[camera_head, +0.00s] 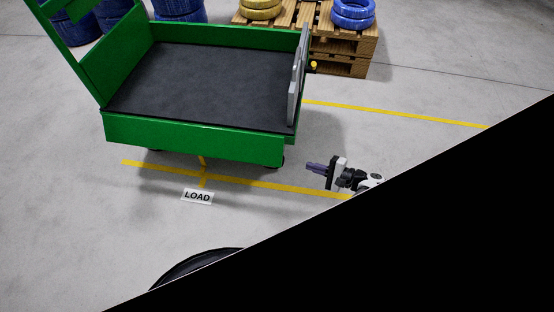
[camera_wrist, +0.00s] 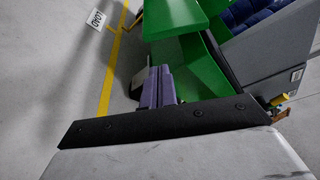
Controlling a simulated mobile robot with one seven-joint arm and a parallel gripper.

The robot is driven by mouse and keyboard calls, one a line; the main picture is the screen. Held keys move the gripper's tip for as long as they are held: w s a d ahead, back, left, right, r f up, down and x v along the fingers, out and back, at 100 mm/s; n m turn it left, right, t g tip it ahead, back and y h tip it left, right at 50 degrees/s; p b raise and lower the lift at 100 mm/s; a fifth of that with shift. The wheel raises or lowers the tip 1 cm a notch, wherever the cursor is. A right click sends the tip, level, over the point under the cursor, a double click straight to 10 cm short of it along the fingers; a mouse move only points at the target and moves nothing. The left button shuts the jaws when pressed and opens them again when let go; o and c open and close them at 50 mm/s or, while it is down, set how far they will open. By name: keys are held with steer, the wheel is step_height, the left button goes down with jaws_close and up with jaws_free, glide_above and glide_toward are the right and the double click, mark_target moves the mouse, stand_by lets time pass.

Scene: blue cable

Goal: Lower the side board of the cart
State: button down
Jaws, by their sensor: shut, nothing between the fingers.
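The green cart (camera_head: 180,134) with a dark flat bed stands at the upper left of the head view. Its grey side board (camera_head: 298,85) stands upright along the right end of the bed. In the wrist view the side board (camera_wrist: 268,50) is at the upper right. A small yellow knob (camera_head: 313,65) sits on its outer side; it also shows in the wrist view (camera_wrist: 279,99). My gripper (camera_head: 310,167) is shut and empty, to the right of the cart's front corner and apart from it. Its purple fingers (camera_wrist: 158,78) are together in the wrist view.
A wooden pallet (camera_head: 345,47) with yellow and blue cable coils stands behind the cart. Blue drums (camera_head: 180,10) are at the back left. A LOAD sign (camera_head: 197,196) and yellow lines mark the floor. The floor right of the cart is clear. Black covers the lower right of the head view.

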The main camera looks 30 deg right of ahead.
steer(key=x, duration=1)
steer(key=shift+a+p, duration=0.15)
steer(key=shift+p, duration=0.2)
steer(key=shift+s+r+m+p, duration=0.15)
steer(key=shift+m+p, duration=0.15)
steer(key=shift+p, duration=0.3)
steer(key=shift+s+a+p, duration=0.1)
steer(key=shift+p, duration=0.3)
